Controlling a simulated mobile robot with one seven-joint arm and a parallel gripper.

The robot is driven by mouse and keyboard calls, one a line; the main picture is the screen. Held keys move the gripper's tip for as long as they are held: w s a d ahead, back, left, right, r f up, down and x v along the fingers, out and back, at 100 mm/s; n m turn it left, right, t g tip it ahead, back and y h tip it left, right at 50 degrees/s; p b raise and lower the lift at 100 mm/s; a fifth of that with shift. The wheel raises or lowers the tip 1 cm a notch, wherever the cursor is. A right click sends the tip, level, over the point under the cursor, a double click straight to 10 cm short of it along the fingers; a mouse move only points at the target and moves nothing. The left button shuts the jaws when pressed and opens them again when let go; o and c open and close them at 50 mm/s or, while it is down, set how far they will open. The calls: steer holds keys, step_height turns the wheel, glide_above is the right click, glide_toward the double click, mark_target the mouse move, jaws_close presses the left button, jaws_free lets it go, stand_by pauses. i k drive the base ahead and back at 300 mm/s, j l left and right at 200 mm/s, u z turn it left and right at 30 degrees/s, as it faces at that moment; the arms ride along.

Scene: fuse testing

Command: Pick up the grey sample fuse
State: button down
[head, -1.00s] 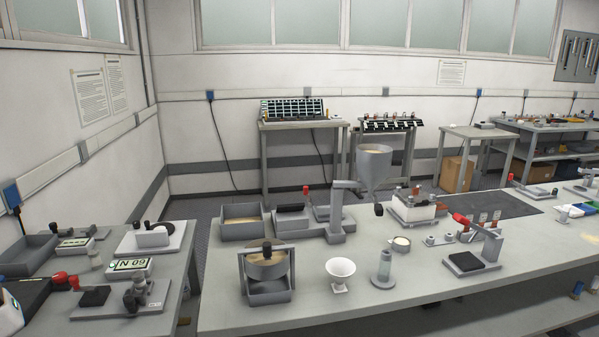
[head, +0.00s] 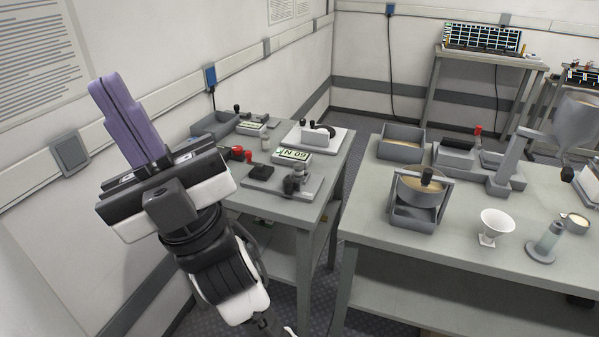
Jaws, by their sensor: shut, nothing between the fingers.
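My gripper (head: 107,82) shows at the left of the head view, with its purple fingers pointing up and pressed together. It is shut and empty, raised in front of the wall to the left of the small side table (head: 335,165). I cannot make out the grey sample fuse for certain. A small pale upright piece (head: 265,143) stands on the side table, too small to identify. My gripper and arm hide the near left part of that table.
The side table holds a grey tray (head: 216,124), a labelled block (head: 293,154) and a clamp device (head: 296,181). A gap separates the tables.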

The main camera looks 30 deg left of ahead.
mark_target(298, 165)
steer(key=u, duration=0.85)
steer(key=i+l+u, duration=0.15)
steer(key=u, duration=0.25)
steer(key=i+l+u, duration=0.1)
steer(key=u, duration=0.3)
steer(key=i+l, duration=0.15)
steer(key=l, duration=0.2)
steer(key=i+l, duration=0.1)
steer(key=l, duration=0.25)
steer(key=i+l, duration=0.15)
steer(key=l, duration=0.2)
steer(key=i+l, duration=0.1)
steer(key=l, duration=0.25)
